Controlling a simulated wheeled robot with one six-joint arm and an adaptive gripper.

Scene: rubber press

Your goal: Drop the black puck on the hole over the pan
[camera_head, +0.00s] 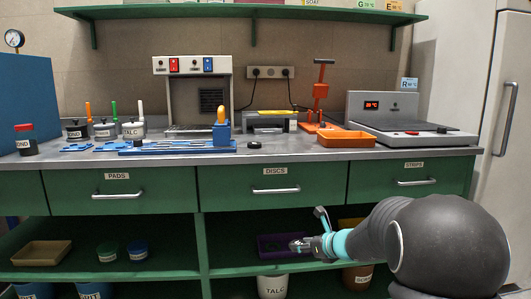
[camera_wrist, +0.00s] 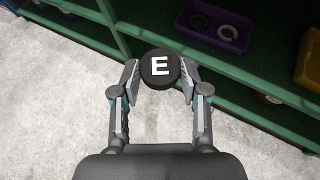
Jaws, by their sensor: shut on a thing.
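My gripper (camera_wrist: 160,80) is shut on a round black puck (camera_wrist: 160,68) with a white letter E on its top, held between the two fingertips. In the head view my gripper (camera_head: 303,244) is low, in front of the open shelves and below the bench top; the puck is too small to make out there. No hole over a pan can be made out clearly in either view. A white-framed machine (camera_head: 193,65) with red and blue switches stands at the back of the bench.
The bench (camera_head: 310,154) has a blue rack (camera_head: 180,147), a small black disc (camera_head: 254,145), an orange tray (camera_head: 346,139), an orange press (camera_head: 320,95) and a heated plate unit (camera_head: 410,135). A purple tray (camera_head: 268,247) sits on the shelf behind my gripper; it shows in the wrist view (camera_wrist: 240,42).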

